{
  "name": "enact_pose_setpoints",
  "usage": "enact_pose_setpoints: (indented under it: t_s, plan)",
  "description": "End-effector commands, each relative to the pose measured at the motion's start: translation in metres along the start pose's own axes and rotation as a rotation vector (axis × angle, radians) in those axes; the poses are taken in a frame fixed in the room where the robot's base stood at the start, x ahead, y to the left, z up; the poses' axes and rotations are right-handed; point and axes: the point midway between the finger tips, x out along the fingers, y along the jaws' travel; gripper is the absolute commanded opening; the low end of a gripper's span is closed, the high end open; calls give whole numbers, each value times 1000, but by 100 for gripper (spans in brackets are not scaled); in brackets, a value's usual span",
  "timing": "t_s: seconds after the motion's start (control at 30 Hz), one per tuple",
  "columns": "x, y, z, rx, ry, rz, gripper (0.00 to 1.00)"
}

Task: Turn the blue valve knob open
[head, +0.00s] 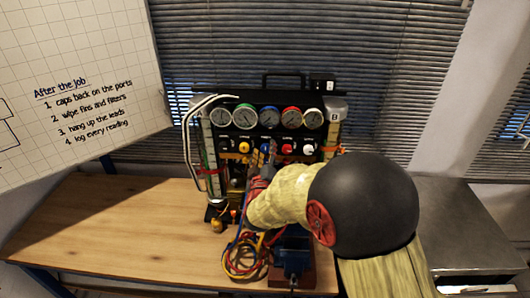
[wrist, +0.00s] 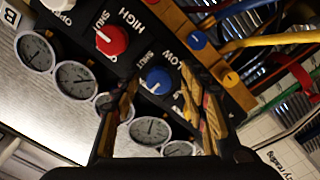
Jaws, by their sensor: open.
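The blue valve knob (wrist: 158,80) is on the black panel in the wrist view, beside the words LOW and SHUT. A small pale mark shows on it. My gripper (wrist: 161,88) is open, with one finger to the left of the knob and one to the right in the picture. The knob shows between the fingertips; I cannot tell whether either finger touches it. In the head view my arm reaches to the rig's front (head: 228,160), and the gripper and the blue knob cannot be made out clearly there.
A red knob (wrist: 112,40) sits beside the blue one, near the word HIGH. Several gauges (head: 245,116) line the rig above the knobs. A yellow knob (head: 244,147) and a white knob (head: 308,149) flank them. Coiled hoses (head: 243,260) lie on the bench (head: 120,222), whose left side is clear.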

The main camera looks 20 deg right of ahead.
Motion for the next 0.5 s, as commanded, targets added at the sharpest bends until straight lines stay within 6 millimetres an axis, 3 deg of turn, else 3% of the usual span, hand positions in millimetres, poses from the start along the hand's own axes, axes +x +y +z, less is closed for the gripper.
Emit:
enact_pose_setpoints:
  t_s: [0.27, 0.5]
  plan:
    - [-14, -1, -1, 0, 1, -2, 44]
    - [-62, -1, -1, 0, 2, -3, 44]
